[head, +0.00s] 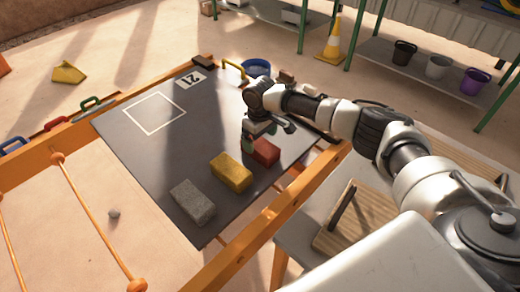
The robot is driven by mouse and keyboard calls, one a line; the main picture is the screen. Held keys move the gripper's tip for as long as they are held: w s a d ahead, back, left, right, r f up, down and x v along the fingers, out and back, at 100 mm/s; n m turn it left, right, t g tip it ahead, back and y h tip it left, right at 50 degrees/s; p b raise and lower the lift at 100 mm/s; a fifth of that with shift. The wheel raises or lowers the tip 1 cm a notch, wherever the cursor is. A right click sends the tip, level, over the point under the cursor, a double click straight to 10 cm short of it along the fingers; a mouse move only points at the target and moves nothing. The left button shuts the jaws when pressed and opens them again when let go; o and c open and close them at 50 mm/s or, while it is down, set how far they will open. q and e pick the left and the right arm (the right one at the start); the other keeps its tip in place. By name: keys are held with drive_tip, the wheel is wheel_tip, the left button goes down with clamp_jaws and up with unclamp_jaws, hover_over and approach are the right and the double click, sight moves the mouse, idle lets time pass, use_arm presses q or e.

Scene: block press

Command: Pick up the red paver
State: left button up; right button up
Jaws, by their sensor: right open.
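The red paver (267,152) lies on the dark grey board, at the right end of a row of pavers. A yellow paver (231,172) and a grey paver (192,202) lie to its left and nearer. My right gripper (256,141) is open, over the red paver's left and far part. It hides some of the paver, and I cannot tell whether the fingers touch it. My left gripper is not in view.
The dark board (140,125) has a white outlined square and a "21" label (190,79); its middle is clear. An orange frame (230,248) borders it. A blue bucket (257,68) stands past the far edge. A wooden pallet (355,225) lies at right.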

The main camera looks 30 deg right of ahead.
sight(261, 144)
drive_tip(key=f, duration=0.4)
drive_tip(key=shift+s, duration=0.3)
drive_tip(key=shift+w+d+f, duration=0.1)
drive_tip(key=shift+f, duration=0.3)
drive_tip(key=c, duration=1.4)
drive_tip(key=shift+r, duration=0.15)
drive_tip(key=shift+c, duration=0.9)
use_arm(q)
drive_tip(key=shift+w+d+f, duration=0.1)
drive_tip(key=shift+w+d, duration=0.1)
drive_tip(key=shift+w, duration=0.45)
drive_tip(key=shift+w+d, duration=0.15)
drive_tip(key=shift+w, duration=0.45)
